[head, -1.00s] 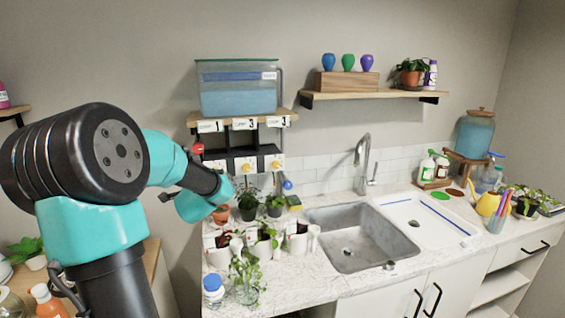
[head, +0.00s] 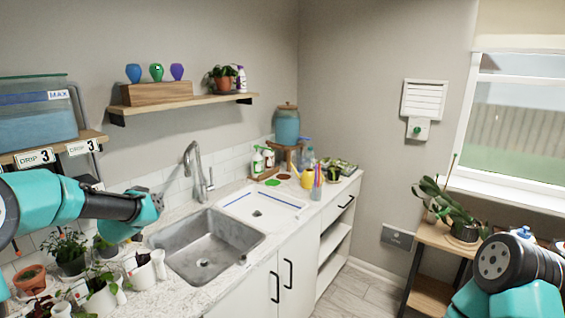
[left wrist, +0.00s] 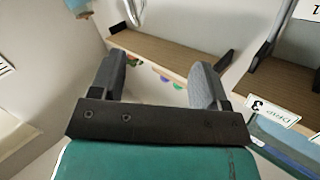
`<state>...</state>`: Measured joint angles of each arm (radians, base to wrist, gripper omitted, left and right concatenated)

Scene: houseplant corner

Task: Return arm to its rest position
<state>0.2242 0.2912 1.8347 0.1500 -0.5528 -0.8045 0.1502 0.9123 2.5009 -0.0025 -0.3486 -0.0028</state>
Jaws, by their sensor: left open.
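My left arm (head: 60,200) comes in from the left in the head view, teal and black, reaching over the left part of the counter. Its gripper end (head: 152,197) is beside the steel sink's left rim, with the fingers barely discernible. In the left wrist view the two grey fingers of the gripper (left wrist: 160,75) stand wide apart with nothing between them. My right arm (head: 520,270) shows at the lower right, black and teal. Its gripper is out of the picture.
Several potted plants (head: 65,250) stand on the counter under the left arm. The sink (head: 205,245) and faucet (head: 195,165) are close to it. A water tank (head: 40,110) sits on a shelf above. A plant stand (head: 435,238) is near my right arm.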

